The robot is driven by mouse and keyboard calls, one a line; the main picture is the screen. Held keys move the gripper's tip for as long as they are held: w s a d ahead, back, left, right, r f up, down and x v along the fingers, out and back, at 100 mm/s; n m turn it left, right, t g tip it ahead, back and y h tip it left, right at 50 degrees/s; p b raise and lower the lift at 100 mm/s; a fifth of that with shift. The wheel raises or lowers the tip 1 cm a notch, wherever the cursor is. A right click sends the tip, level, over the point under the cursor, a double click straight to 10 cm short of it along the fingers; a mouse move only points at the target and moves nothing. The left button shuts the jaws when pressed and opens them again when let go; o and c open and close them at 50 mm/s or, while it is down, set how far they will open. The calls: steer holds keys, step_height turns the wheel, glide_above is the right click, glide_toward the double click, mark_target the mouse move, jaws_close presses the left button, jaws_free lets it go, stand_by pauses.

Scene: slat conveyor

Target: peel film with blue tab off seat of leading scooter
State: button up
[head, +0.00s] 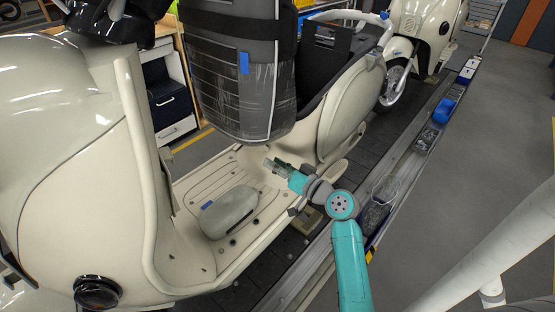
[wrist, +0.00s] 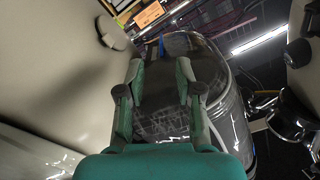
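The near cream scooter (head: 120,85) has its dark seat (head: 205,25) tipped up on end. Clear, wrinkled film (head: 262,95) covers the seat, and a blue tab (head: 244,62) sticks to its face. My gripper (head: 270,163) is low over the footboard, below the seat's lower end and apart from it. In the wrist view my gripper (wrist: 160,70) has its two fingers spread with nothing between them. The film-covered seat (wrist: 205,65) lies beyond the fingers, with a small blue strip (wrist: 161,46), probably the tab, near its upper left.
A grey rounded piece (head: 232,212) with a blue mark lies on the footboard (head: 185,190). A second cream scooter (head: 425,25) stands behind on the slat conveyor (head: 405,110). A rail (head: 385,185) holding small items runs along the right. Grey floor (head: 480,140) beyond it is open.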

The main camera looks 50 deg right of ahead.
steer(key=w+r, duration=0.1)
steer(key=w, duration=1)
steer(key=shift+d, duration=0.25)
steer(key=shift+r, duration=0.1)
jaws_close()
